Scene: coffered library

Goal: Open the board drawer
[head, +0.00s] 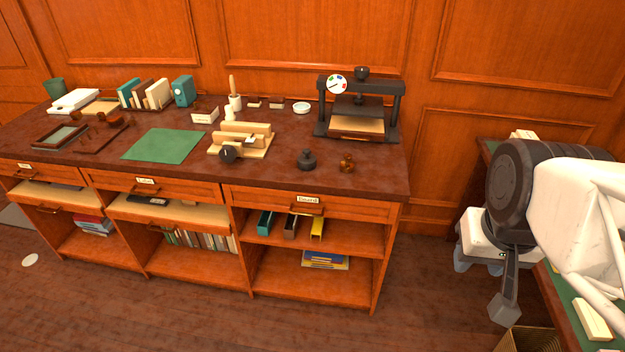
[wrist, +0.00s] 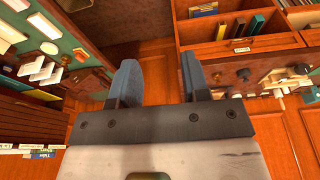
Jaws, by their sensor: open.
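The board drawer (head: 265,197) is the right-hand drawer under the dark worktop in the head view, and its front looks flush and shut. It carries a small pale label (head: 308,199) and a brown handle (head: 307,210). In the wrist view the label (wrist: 242,50) shows upside down at the upper right. My gripper (head: 480,266) is off to the right of the cabinet, well apart from the drawer. In the wrist view my gripper (wrist: 158,80) is open, with two blue-grey fingers spread and nothing between them.
A black press (head: 390,110), a dark stamp (head: 307,159) and a small brown knob-like object (head: 347,163) stand on the worktop above the drawer. Open shelves with binders lie below it. A green-topped side table (head: 560,300) is at right. Floor between is clear.

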